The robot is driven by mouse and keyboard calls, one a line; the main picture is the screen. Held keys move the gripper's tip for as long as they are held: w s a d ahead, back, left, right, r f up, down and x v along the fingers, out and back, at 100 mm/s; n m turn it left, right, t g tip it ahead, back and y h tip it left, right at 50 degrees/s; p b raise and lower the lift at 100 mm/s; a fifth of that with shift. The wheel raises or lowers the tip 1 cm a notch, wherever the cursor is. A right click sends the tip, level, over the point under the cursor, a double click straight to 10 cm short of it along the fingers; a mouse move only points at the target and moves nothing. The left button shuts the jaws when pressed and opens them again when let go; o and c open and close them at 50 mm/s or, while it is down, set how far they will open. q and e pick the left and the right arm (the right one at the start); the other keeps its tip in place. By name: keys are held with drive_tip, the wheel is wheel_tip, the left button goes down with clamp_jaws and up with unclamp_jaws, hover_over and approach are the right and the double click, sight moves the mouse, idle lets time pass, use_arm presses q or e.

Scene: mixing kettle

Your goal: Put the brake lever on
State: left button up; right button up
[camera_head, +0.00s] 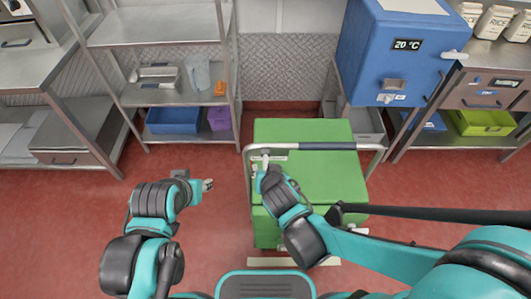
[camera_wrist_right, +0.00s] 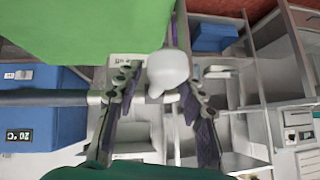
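The green cart (camera_head: 322,180) stands in front of me, with a metal push rail and a dark blue grip (camera_head: 328,146). A pale lever (camera_head: 265,154) shows at the rail's left end. I take it to be the brake lever. In the right wrist view its white rounded end (camera_wrist_right: 168,72) lies between the fingers of my right gripper (camera_wrist_right: 158,82), which are spread apart. In the head view my right gripper (camera_head: 263,170) is just below the lever, mostly hidden by its own wrist. My left gripper (camera_head: 208,185) is left of the cart, empty, its fingers too small to judge.
A blue cabinet (camera_head: 388,50) reading 20 °C stands behind the cart at right. Metal shelving (camera_head: 165,32) with a blue bin (camera_head: 173,120) is at back left. A lime bin (camera_head: 482,122) is at far right. Red floor (camera_head: 75,215) is clear at left.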

drive_tip(key=p+v, duration=0.4)
drive_tip(key=v, duration=0.2)
drive_tip(key=shift+w+p, duration=0.1)
drive_tip(key=shift+p, duration=0.25)
drive_tip(key=shift+s+d+r+p, duration=0.1)
drive_tip(key=shift+s+r+p, duration=0.25)
drive_tip(key=shift+s, duration=0.1)
drive_tip(key=shift+d, duration=0.15)
drive_tip(key=s+d+r+g+h, duration=0.1)
drive_tip(key=d+r, duration=0.3)
drive_tip(key=d, duration=0.4)
drive_tip(key=s+d+r+n+g, duration=0.1)
drive_tip(key=d+r, duration=0.3)
drive_tip(key=d, duration=0.4)
drive_tip(key=shift+s+d+h, duration=0.25)
drive_tip(key=shift+s+h, duration=0.15)
drive_tip(key=shift+s, duration=0.5)
